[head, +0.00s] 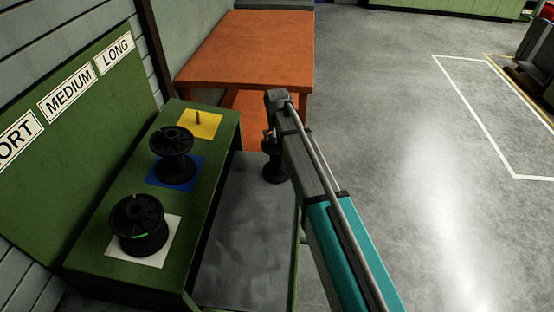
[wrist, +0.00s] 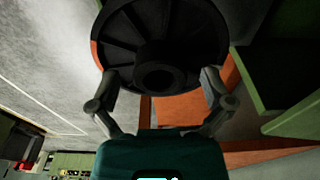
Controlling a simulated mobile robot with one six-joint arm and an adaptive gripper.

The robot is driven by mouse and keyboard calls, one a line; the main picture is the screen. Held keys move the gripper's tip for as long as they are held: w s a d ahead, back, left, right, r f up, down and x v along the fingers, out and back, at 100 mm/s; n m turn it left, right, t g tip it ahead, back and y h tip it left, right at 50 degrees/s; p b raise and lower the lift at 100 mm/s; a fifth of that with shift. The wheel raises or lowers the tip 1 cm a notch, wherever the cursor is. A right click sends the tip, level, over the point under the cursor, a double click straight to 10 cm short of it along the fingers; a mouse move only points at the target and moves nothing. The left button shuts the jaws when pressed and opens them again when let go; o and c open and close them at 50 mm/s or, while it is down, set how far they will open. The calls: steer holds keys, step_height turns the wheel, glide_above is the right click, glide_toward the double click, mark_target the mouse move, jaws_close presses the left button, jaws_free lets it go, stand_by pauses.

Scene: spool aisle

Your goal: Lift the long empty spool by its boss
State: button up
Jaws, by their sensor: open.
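A black spool (wrist: 200,25) with a spoked flange fills the upper middle of the wrist view. Its round hollow boss (wrist: 158,75) faces the camera. My gripper (wrist: 160,78) is open, with one finger on each side of the boss and a visible gap to it on both sides. The fingertips overlap the flange's lower edge in the picture; I cannot tell whether they touch it. In the head view this spool (head: 273,172) is partly hidden behind my arm, above a grey surface, and the gripper's fingers are mostly hidden too.
A green bench (head: 100,225) holds black spools on a white pad (head: 168,248) and a blue pad (head: 160,184). A yellow pad (head: 203,124) bears only a peg. An orange table (head: 245,50) stands behind. Open floor (head: 400,110) lies to the right.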

steer(key=c, duration=1.3)
steer(key=shift+r, duration=0.2)
steer(key=shift+c, duration=0.3)
steer(key=s+d+r+p, duration=0.9)
steer(key=d+r+p, duration=0.1)
steer(key=r+p, duration=0.2)
steer(key=shift+s+r+p, duration=0.3)
steer(key=shift+s+p, duration=0.05)
steer(key=shift+p, duration=0.2)
